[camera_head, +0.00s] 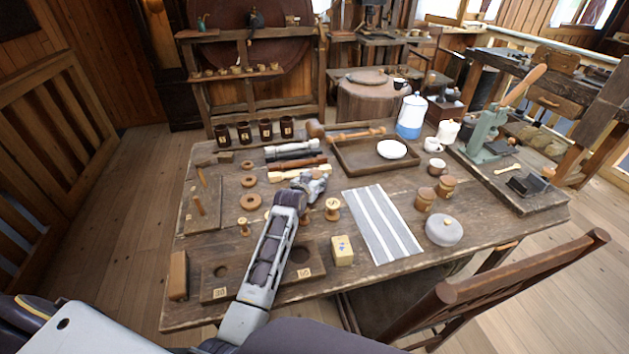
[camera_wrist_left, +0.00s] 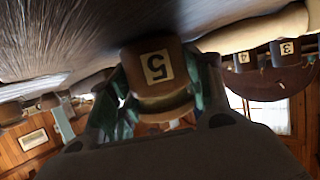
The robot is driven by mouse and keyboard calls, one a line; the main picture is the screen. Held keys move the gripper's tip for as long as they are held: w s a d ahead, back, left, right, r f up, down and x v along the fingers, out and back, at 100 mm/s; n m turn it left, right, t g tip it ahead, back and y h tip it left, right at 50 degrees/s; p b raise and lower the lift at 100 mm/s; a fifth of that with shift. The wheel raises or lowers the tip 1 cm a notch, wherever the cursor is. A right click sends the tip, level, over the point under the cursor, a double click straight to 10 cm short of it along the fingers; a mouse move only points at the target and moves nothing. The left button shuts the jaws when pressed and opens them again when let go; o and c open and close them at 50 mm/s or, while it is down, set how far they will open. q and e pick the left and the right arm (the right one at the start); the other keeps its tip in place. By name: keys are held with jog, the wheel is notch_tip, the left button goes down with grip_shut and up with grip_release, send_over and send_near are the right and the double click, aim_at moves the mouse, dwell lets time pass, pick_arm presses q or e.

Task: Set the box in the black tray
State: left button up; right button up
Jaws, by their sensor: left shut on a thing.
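A small yellowish box (camera_head: 342,251) with a label on top stands near the table's front edge, right of the drilled wooden block. Small black tray-like pieces (camera_head: 520,186) lie on the board at the far right; which is the black tray I cannot tell for sure. My left gripper (camera_head: 312,186) is over the middle of the table, behind and left of the box and apart from it. My right gripper is not in view.
A dark brown wooden tray (camera_head: 347,161) holds a white bowl (camera_head: 391,149). A grey striped cloth (camera_head: 381,225) lies right of my left arm. A wooden spool (camera_head: 332,209) stands beside my gripper. A round grey pot (camera_head: 444,231) and a chair (camera_head: 480,290) are at the front right.

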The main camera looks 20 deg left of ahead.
pick_arm(q)
jog(key=o, duration=0.9)
jog(key=shift+f, duration=0.1)
jog(key=shift+o, duration=0.7)
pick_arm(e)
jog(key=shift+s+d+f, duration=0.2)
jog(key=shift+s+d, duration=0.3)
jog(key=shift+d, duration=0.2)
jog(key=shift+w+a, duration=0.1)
